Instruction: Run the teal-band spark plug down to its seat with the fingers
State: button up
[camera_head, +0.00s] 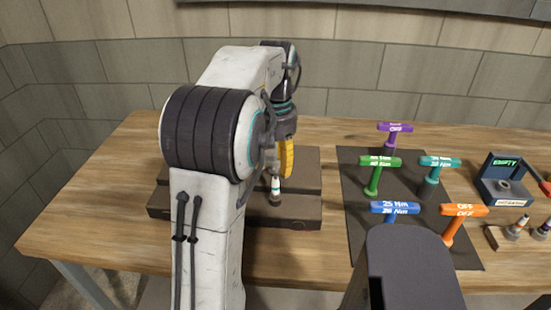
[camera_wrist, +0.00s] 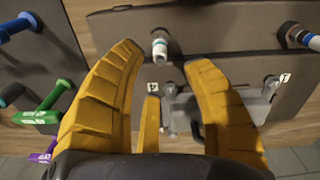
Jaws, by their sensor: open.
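A white spark plug with a teal band (camera_head: 275,186) stands upright in the dark engine block (camera_head: 295,210) on the bench. In the wrist view the plug (camera_wrist: 160,46) is between and slightly beyond the fingertips, with a gap on both sides. My gripper (camera_wrist: 164,56) is open, its yellow fingers spread and holding nothing. In the head view my gripper (camera_head: 286,160) hangs just above and beside the plug. A second plug, with a blue band (camera_wrist: 302,38), stands at the right in the wrist view. My arm hides much of the block in the head view.
Several T-handle tools, including a purple one (camera_head: 394,128) and an orange one (camera_head: 463,211), stand on a dark mat (camera_head: 360,225) to the right. Beyond are a box marked EMPTY (camera_head: 504,180) and a wooden holder (camera_head: 500,240). The bench's left side (camera_head: 100,200) is clear.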

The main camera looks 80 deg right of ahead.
aim_at(275, 176)
jog(key=shift+f+b, duration=0.3)
jog(key=shift+f, duration=2.85)
jog(key=shift+o, duration=0.2)
grip_shut()
jog(key=m, duration=0.3)
jog(key=shift+p, duration=0.35)
jog(key=m, duration=0.5)
jog(key=shift+p, duration=0.3)
jog(key=m, duration=0.4)
jog(key=shift+f+m+p, duration=0.1)
jog(key=shift+m+p, duration=0.2)
jog(key=m, duration=0.4)
jog(key=shift+f+m, duration=0.1)
jog(key=shift+m, duration=0.2)
